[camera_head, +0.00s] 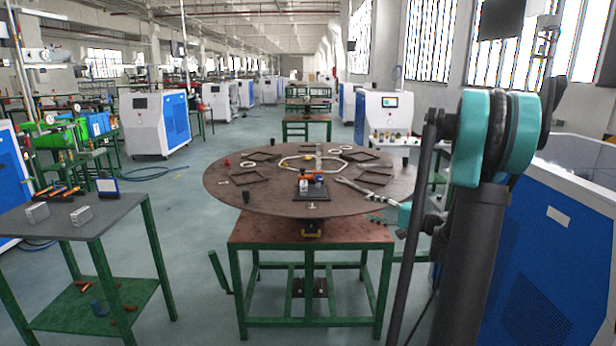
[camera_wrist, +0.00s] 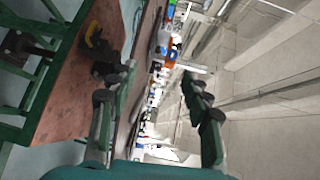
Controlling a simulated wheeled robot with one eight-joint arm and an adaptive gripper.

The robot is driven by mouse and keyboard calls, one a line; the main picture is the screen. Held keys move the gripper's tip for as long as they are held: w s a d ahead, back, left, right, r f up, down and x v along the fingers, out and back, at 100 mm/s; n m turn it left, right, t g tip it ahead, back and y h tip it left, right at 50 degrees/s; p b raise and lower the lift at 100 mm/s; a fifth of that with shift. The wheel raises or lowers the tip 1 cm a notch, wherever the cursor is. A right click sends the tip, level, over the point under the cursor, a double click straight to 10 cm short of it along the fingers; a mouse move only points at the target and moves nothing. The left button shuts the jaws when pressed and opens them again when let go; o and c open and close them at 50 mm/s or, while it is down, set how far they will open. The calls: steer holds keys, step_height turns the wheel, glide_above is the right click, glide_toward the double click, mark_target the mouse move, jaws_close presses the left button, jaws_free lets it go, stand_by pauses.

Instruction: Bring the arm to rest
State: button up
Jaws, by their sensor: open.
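My arm stands at the right in the head view, and its lower links run down in front of a blue cabinet. My gripper (camera_head: 404,212) shows small and partly hidden by my arm, at the right edge of the round table (camera_head: 230,197). In the wrist view my gripper (camera_wrist: 163,90) is open, its two dark green fingers wide apart with nothing between them. The wrist view is turned on its side, with the table along the left.
The round table carries several dark frames, a black plate (camera_head: 311,194) with small parts, and a wrench (camera_head: 362,190). A grey side table (camera_head: 60,222) with metal blocks stands at the left. A blue cabinet (camera_head: 530,285) is close at the right.

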steer(key=s+a+f+n+g+h, duration=0.25)
steer(key=s+a+f, duration=0.2)
steer(key=s, duration=0.25)
steer(key=s+a+f+n+g+h, duration=0.25)
steer(key=s+a+f, duration=0.2)
steer(key=s, duration=0.25)
steer(key=s+d+f+n+g+h, duration=0.1)
steer(key=s+d+f+h, duration=0.2)
steer(key=s, duration=0.5)
steer(key=s+d+f+n+g+h, duration=0.1)
steer(key=s+d+f+n+h, duration=0.1)
steer(key=s, duration=0.6)
step_height(320, 180, down, 4)
steer(key=shift+s+d+r+n+h, duration=0.15)
steer(key=shift+s+d+n+h, duration=0.2)
steer(key=shift+d+h, duration=0.6)
steer(key=shift+a+h, duration=0.25)
steer(key=shift+a, duration=0.05)
